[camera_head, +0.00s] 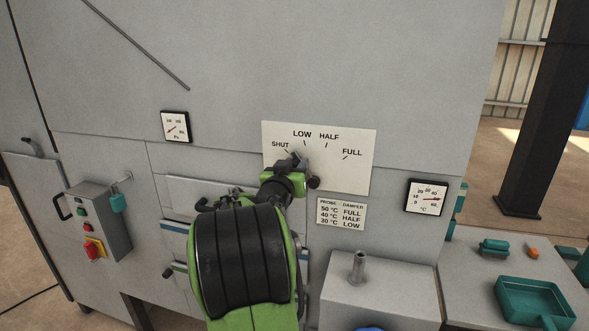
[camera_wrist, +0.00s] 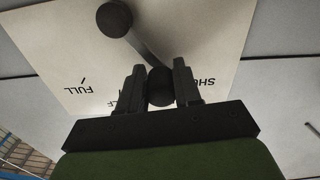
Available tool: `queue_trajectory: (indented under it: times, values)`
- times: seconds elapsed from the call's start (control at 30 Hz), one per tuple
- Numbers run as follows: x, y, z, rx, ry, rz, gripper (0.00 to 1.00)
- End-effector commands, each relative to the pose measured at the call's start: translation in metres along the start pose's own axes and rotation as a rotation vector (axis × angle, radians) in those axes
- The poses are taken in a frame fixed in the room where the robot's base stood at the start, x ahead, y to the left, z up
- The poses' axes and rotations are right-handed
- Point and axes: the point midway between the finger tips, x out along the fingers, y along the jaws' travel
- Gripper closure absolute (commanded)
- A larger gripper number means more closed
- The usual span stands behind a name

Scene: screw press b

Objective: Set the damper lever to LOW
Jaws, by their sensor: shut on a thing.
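The damper lever (camera_wrist: 140,44) is a dark arm on a pale scale plate (camera_head: 360,176) marked SHUT, LOW, HALF and FULL. Its round dark hub (camera_head: 313,182) sits low on the plate and also shows in the wrist view (camera_wrist: 114,18). From the hub the lever leans up-left in the head view, toward the SHUT side, left of the LOW mark. My gripper (camera_wrist: 160,88) is shut on the lever's dark end knob (camera_wrist: 159,88), one finger on each side. The SHUT tick is hidden in the wrist view.
A PROBE/DAMPER table (camera_head: 341,214) lists 50 °C FULL, 40 °C HALF, 30 °C LOW. A °C gauge (camera_head: 426,197) is at right, another gauge (camera_head: 175,127) at left. A metal post (camera_head: 358,266) stands on a grey block below. A control box (camera_head: 99,222) is at left.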

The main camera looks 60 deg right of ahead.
Motion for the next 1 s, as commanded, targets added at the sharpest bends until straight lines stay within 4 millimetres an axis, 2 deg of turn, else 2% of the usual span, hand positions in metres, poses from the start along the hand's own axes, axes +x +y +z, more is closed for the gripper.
queue_trajectory:
  times: [0.03,0.1,0.7,1.0]
  values:
    - [-0.002,-0.010,0.007,0.024,-0.013,-0.025,1.00]
    - [-0.002,-0.009,0.007,0.051,-0.014,-0.026,1.00]
    - [-0.001,0.013,-0.003,0.423,-0.018,-0.025,1.00]
    - [-0.001,0.019,-0.008,0.508,-0.018,-0.025,1.00]
